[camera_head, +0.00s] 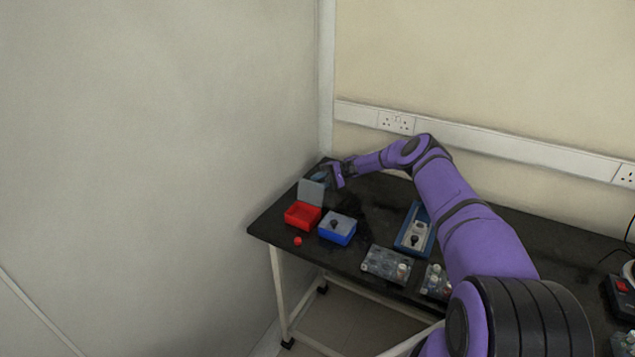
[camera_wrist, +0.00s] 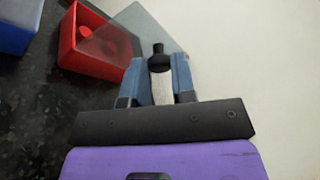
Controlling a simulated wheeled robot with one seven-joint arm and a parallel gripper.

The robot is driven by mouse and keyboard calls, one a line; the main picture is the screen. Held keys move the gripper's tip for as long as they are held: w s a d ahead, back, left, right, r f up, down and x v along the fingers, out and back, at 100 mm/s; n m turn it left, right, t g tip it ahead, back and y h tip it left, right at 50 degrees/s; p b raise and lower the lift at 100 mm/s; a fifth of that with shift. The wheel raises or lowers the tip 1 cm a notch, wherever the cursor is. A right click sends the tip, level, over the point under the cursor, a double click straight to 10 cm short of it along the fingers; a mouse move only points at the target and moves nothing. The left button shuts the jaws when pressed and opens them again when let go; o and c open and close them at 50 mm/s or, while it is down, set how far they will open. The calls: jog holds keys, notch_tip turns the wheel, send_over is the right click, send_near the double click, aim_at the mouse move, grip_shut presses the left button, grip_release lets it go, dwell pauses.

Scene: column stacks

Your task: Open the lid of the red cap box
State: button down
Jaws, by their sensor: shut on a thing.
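The red box (camera_head: 302,216) stands near the left end of the black table. Its translucent grey lid (camera_head: 311,192) is raised at the back edge, steeply tilted up, and the red inside shows. My gripper (camera_head: 335,178) is behind the raised lid, at its right side. In the wrist view the red box (camera_wrist: 92,50) is at upper left with the clear lid (camera_wrist: 140,28) slanting out from it. The blue-grey fingers (camera_wrist: 160,66) are closed on the lid's black knob (camera_wrist: 158,56). A small red cap (camera_head: 297,241) lies on the table in front of the box.
A blue box (camera_head: 338,229) with its lid down and a dark knob stands just right of the red box. A blue tray (camera_head: 401,243) and clear-lidded boxes (camera_head: 387,265) are farther right. Walls stand close behind and left of the table.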

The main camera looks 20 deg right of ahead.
jog(key=c, duration=0.9)
grip_release()
jog(key=shift+c, duration=0.2)
jog(key=shift+r, duration=0.25)
jog(key=s+a+r, duration=0.1)
jog(key=s+r, duration=0.1)
jog(key=s, duration=0.6)
jog(key=s+a+r, duration=0.1)
jog(key=s+r, duration=0.1)
jog(key=s, duration=0.5)
jog(key=shift+s+a+r, duration=0.25)
jog(key=shift+s+a, duration=0.05)
jog(key=shift+s, duration=0.1)
